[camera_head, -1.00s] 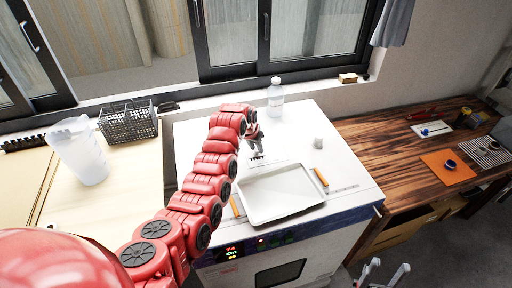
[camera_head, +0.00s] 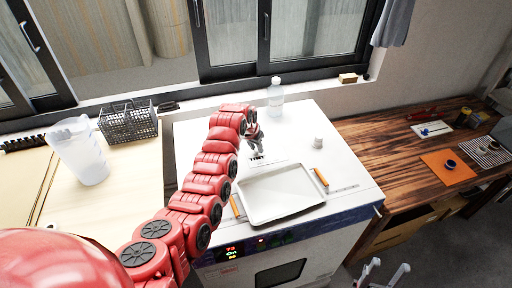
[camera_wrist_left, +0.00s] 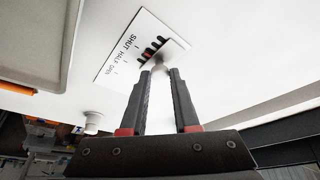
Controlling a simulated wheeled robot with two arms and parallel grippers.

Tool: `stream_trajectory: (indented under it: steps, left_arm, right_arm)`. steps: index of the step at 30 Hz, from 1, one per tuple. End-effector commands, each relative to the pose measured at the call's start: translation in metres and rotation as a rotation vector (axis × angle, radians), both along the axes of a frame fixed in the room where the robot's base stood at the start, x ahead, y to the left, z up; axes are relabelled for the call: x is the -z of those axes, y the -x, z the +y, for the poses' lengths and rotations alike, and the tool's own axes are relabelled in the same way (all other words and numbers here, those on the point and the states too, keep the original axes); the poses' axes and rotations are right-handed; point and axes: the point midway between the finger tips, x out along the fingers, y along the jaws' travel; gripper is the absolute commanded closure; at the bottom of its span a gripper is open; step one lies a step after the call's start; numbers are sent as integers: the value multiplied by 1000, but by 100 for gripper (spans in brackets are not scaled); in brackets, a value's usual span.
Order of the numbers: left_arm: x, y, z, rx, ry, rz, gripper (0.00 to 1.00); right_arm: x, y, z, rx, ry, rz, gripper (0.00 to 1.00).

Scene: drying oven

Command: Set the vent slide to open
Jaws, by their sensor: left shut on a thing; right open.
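The vent plate (camera_wrist_left: 122,60), marked SHUT, HALF and OPEN beside dark slots, is on the white oven top. It shows small in the head view. The pale slide knob (camera_wrist_left: 158,63) is between the fingertips of my left gripper (camera_wrist_left: 160,72). That gripper (camera_head: 257,152) is shut on the knob, which the fingers partly hide. I cannot tell which label the knob lines up with. My right gripper (camera_head: 389,267) is open and empty at the lower right of the head view, in front of the oven.
An empty metal tray (camera_head: 281,222) lies on the oven top (camera_head: 200,135), between orange handles. A bottle (camera_head: 275,97) stands at the back, and a small white knob (camera_head: 318,142) stands to the right. A jug (camera_head: 80,150) and wire basket (camera_head: 128,124) are left. The wooden bench (camera_head: 390,165) is right.

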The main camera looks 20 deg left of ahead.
Motion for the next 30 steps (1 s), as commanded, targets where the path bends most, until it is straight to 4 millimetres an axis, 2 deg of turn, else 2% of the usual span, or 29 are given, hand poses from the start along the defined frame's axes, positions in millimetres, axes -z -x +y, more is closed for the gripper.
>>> stream_trajectory:
  steps: [9,13,19,28,29,30]
  left_arm:
    - [7,-23,-34,8,-4,-2,100]
    - [5,-30,-45,5,-4,1,100]
    - [2,-35,-54,1,2,-1,100]
    - [0,-36,-55,2,4,-1,100]
    - [0,-36,-56,2,4,-2,65]
    - [0,-36,-56,2,4,-2,58]
  right_arm:
    - [45,0,0,0,0,0,50]
    - [57,0,0,0,0,0,50]
    - [62,0,0,0,0,0,50]
    - [61,0,0,0,0,0,50]
    - [61,0,0,0,0,0,50]
    - [61,0,0,0,0,0,50]
